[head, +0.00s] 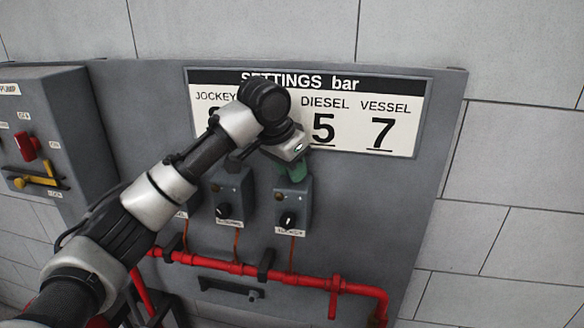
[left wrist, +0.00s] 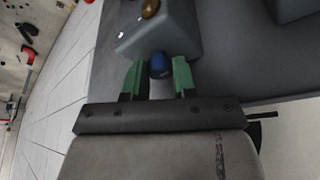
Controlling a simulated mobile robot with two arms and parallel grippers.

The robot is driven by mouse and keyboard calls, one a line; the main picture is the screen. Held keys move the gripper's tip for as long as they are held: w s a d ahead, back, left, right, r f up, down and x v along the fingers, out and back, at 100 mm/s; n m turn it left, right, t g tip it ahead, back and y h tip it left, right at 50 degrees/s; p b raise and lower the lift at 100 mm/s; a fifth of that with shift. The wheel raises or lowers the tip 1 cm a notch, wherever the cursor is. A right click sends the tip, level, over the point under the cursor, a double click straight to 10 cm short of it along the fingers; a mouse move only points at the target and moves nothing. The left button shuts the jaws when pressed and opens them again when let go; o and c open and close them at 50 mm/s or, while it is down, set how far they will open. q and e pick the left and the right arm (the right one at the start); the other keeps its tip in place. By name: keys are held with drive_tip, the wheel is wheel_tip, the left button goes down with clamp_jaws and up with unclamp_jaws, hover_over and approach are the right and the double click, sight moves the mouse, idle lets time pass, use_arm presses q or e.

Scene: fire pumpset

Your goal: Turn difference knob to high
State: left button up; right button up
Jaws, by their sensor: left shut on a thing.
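My left gripper (head: 294,167) has green fingers and is at the top of the right-hand grey switch box (head: 293,196) on the panel. In the left wrist view its fingers stand on both sides of a small blue knob (left wrist: 159,65) on the box's edge, and the gripper is shut on it. Any marking on the blue knob is too small to read. In the head view my gripper hides this knob. A black knob (head: 288,220) with a white pointer is lower on the same box. My right gripper is not in view.
A second grey box (head: 230,197) with a black knob stands to the left. A red pipe (head: 285,278) runs below. The settings board (head: 395,120) is above, partly covered by my left arm. A cabinet with a red switch (head: 27,145) is at the far left.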

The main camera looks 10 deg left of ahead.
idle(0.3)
use_arm(q)
drive_tip(key=o, duration=0.7)
drive_tip(key=shift+a, duration=0.1)
drive_tip(key=shift+c, duration=0.2)
drive_tip(key=shift+o, duration=1.4)
drive_tip(key=shift+a, duration=0.1)
drive_tip(key=shift+s+r, duration=0.1)
drive_tip(key=shift+r, duration=0.05)
drive_tip(key=shift+r+b, duration=0.3)
drive_tip(key=b+v, duration=0.3)
drive_tip(key=v, duration=0.7)
drive_tip(key=shift+a, duration=0.25)
